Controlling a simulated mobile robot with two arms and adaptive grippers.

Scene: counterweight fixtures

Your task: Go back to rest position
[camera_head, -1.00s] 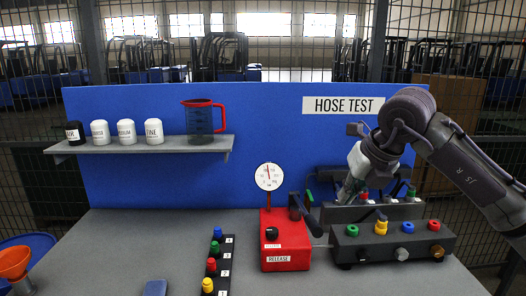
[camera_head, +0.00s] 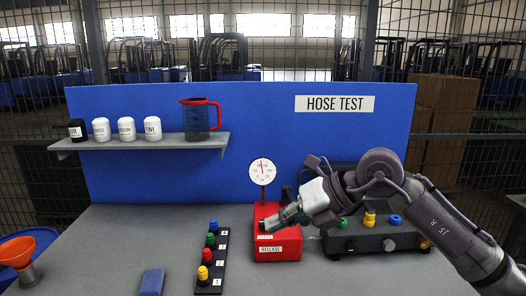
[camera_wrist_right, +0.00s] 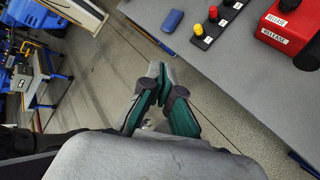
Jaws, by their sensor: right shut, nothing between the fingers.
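My right gripper (camera_head: 268,225) shows in front of the red release box (camera_head: 280,246) in the head view, its fingers pointing left. In the right wrist view my right gripper (camera_wrist_right: 158,72) is shut and empty, with its fingertips together over the floor just outside the table edge. The red box also shows there at the upper right (camera_wrist_right: 290,22), apart from the fingers. My right forearm hides part of the hose manifold (camera_head: 345,240). My left gripper is in neither view.
A shelf (camera_head: 150,143) holds white and black containers and a jug (camera_head: 196,120). The grey tabletop (camera_head: 130,232) at left is clear.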

